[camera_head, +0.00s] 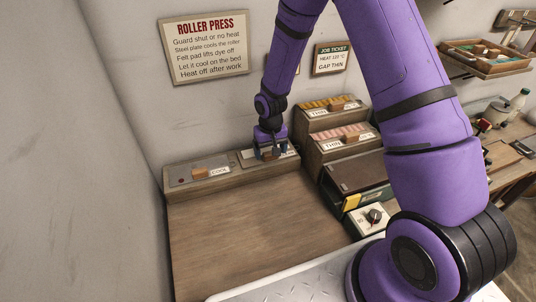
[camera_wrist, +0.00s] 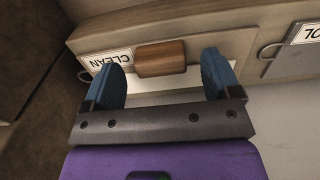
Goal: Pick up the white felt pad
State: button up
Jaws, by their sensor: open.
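My gripper (camera_head: 270,154) is over the low wooden stand against the back wall, its fingers pointing down. In the wrist view my gripper (camera_wrist: 164,70) has its two blue fingers apart, one on each side of a brown wooden grip (camera_wrist: 161,57). A white strip (camera_wrist: 165,85), which looks like the white felt pad, shows below the grip and between the fingers. Its rest is hidden by the grip and my gripper. A CLEAN label (camera_wrist: 110,60) is beside it. I cannot tell whether the fingers touch the grip.
A grey steel plate marked COOL (camera_head: 183,178), with a wooden grip, lies on the stand's left part. The roller press (camera_head: 356,175) and stepped boxes marked THIN and THICK (camera_head: 334,142) stand close on the right. The wooden top in front (camera_head: 250,235) is clear.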

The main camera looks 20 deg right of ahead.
jog(key=shift+f, duration=0.9)
jog(key=c, duration=1.1)
jog(key=shift+o, duration=0.2)
jog(key=shift+r, duration=0.1)
